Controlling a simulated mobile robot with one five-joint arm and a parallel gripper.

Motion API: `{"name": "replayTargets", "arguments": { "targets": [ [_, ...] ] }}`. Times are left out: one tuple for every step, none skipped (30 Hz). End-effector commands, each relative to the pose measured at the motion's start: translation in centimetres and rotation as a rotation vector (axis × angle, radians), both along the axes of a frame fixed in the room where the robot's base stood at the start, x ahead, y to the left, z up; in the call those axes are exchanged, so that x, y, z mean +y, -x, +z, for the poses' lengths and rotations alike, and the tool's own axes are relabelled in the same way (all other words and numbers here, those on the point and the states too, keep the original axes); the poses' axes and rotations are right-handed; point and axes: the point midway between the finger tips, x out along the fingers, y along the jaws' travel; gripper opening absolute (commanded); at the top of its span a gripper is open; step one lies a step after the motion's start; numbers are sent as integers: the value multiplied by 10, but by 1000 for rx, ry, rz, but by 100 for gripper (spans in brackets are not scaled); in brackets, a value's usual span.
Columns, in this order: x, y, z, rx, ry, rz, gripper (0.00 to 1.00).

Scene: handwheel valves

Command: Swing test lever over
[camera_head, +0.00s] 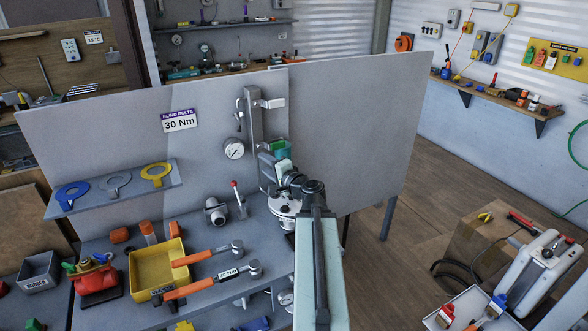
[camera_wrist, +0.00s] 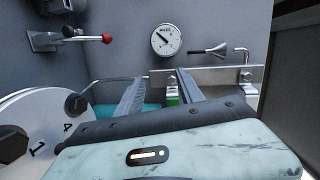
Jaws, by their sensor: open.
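A lever with a red ball knob (camera_head: 234,184) stands on a mount low on the grey panel; it fits the test lever, though no label shows. In the wrist view the red-knobbed lever (camera_wrist: 84,37) lies at upper left, its rod pointing right. My gripper (camera_wrist: 160,80) is open, its two fingers apart. They point toward a metal bar (camera_wrist: 215,76), with a small green part (camera_wrist: 172,92) between them. In the head view my gripper (camera_head: 268,158) is above and right of the red knob, not touching it, and its fingertips are partly hidden.
A round gauge (camera_head: 234,149) and a small grey lever (camera_head: 240,118) are on the panel beside an upright metal bar (camera_head: 254,125). A white numbered disc (camera_wrist: 45,130) is close at lower left in the wrist view. A yellow tray (camera_head: 140,270) and orange-handled wrenches (camera_head: 190,290) lie on the bench.

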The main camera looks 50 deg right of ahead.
Motion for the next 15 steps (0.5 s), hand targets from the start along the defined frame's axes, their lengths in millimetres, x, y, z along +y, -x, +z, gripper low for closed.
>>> {"name": "replayTargets", "arguments": {
  "targets": [
    [-25, 16, 0, -39, -26, -62, 45],
    [-37, 24, 3, -60, -40, -94, 45],
    [-50, 34, 6, -84, -57, -128, 45],
    [-58, 39, 8, -98, -67, -148, 45],
    [-64, 44, 9, -109, -74, -164, 45],
    [-69, 48, 11, -121, -82, -179, 45],
    [-72, 50, 12, -125, -86, -187, 45],
    [-73, 51, 12, -129, -88, -192, 45],
    [-74, 52, 13, -130, -89, -195, 45],
    [-75, 52, 13, -131, -90, -195, 45],
    [-74, 52, 13, -131, -90, -195, 45],
    [-74, 51, 13, -130, -89, -194, 45],
    [-74, 50, 13, -130, -89, -194, 45],
    [-74, 49, 13, -130, -89, -195, 45],
    [-74, 47, 13, -130, -89, -196, 45]
  ]
}}
